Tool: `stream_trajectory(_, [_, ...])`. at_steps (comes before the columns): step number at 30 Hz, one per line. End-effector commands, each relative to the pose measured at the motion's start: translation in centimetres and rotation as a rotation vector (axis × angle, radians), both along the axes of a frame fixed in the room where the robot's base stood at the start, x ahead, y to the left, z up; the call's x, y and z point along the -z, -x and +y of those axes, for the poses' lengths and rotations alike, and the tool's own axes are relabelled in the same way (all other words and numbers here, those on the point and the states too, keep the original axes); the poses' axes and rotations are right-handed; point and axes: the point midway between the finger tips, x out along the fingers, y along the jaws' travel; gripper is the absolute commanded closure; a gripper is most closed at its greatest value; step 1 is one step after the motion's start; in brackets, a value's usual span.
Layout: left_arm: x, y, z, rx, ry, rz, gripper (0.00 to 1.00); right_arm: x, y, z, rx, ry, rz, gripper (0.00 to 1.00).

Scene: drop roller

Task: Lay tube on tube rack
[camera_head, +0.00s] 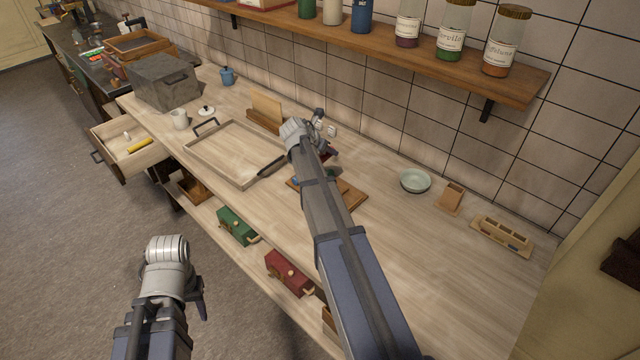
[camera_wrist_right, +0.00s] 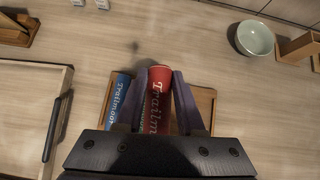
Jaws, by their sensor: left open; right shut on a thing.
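My right gripper (camera_wrist_right: 155,110) is shut on a red tube (camera_wrist_right: 160,88) with white lettering. The tube looks raised above the wooden tube rack (camera_wrist_right: 206,102) and overlaps it in the right wrist view. A blue tube (camera_wrist_right: 117,100) lies on the left part of the rack. A sliver of a greenish tube shows beside the left finger, mostly hidden. In the head view my right arm covers much of the rack (camera_head: 351,196), and the right gripper (camera_head: 326,143) is at its far side. My left gripper (camera_head: 188,287) is open and empty, off the bench's front edge.
A wooden tray (camera_head: 225,155) with dark handles lies left of the rack. A pale green bowl (camera_head: 415,181), a small wooden box (camera_head: 450,197) and a slotted wooden holder (camera_head: 502,236) stand to the right. A jar shelf (camera_head: 430,52) overhangs the back. The bench's front right is clear.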

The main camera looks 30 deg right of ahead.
Motion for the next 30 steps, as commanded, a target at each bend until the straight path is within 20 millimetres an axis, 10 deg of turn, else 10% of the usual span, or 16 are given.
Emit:
stream_trajectory(12, [2.1, 0.0, 0.0, -0.001, 0.000, 0.000, 0.55, 2.0, 9.7, -4.6, 0.103, -0.049, -0.138, 1.00])
stream_trajectory(30, [7.5, 0.0, 0.0, -0.001, 0.000, 0.000, 0.55, 7.3, 9.9, -4.9, 0.109, -0.053, -0.148, 1.00])
